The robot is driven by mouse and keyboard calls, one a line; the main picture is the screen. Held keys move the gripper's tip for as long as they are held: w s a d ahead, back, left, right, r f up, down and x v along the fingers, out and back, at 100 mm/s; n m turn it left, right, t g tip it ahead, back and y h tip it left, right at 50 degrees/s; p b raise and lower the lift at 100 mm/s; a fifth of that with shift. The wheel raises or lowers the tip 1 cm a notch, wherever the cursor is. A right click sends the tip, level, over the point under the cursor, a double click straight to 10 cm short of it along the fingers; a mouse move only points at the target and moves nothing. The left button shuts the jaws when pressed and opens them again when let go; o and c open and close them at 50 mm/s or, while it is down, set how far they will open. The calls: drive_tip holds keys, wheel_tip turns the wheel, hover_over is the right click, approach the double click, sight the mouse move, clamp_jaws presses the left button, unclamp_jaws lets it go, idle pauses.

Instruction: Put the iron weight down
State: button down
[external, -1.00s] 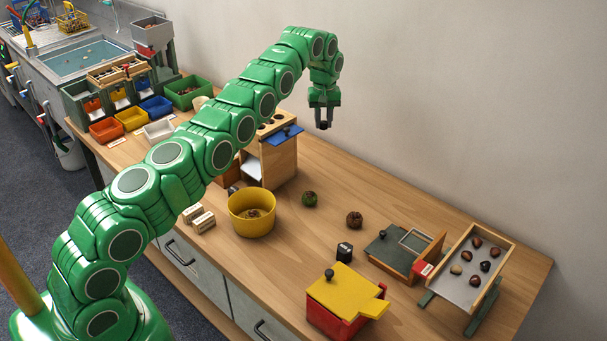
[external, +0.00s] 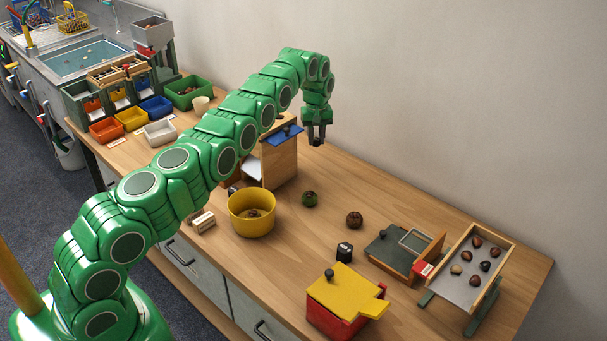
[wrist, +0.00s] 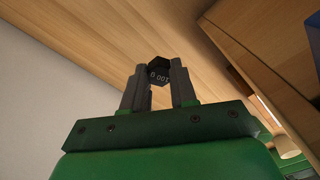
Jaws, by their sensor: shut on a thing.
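My gripper (external: 316,139) points down above the back part of the wooden table, to the right of the tall wooden box with the blue flap. It is shut on a small dark iron weight (external: 316,142). In the wrist view the weight (wrist: 159,74) shows as a black many-sided piece with pale markings between the fingertips (wrist: 158,84). Bare table wood lies beyond it. In the external view the weight seems to be above the tabletop, but the exact gap is hard to tell.
The wooden box (external: 281,160) stands close to my gripper's left. A green-brown ball (external: 310,199), a brown ball (external: 354,220), a yellow bowl (external: 251,222) and a black block (external: 344,252) stand nearer the front. The table (external: 350,175) is bare to the right along the wall.

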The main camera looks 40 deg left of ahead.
sight(316, 170)
wheel_tip(316, 170, down, 10)
drive_tip(key=shift+f, duration=0.1)
idle(0.4)
drive_tip(key=shift+f, duration=0.1)
drive_tip(key=c, duration=0.9)
unclamp_jaws()
wheel_tip(316, 170, up, 12)
drive_tip(key=shift+r, duration=0.15)
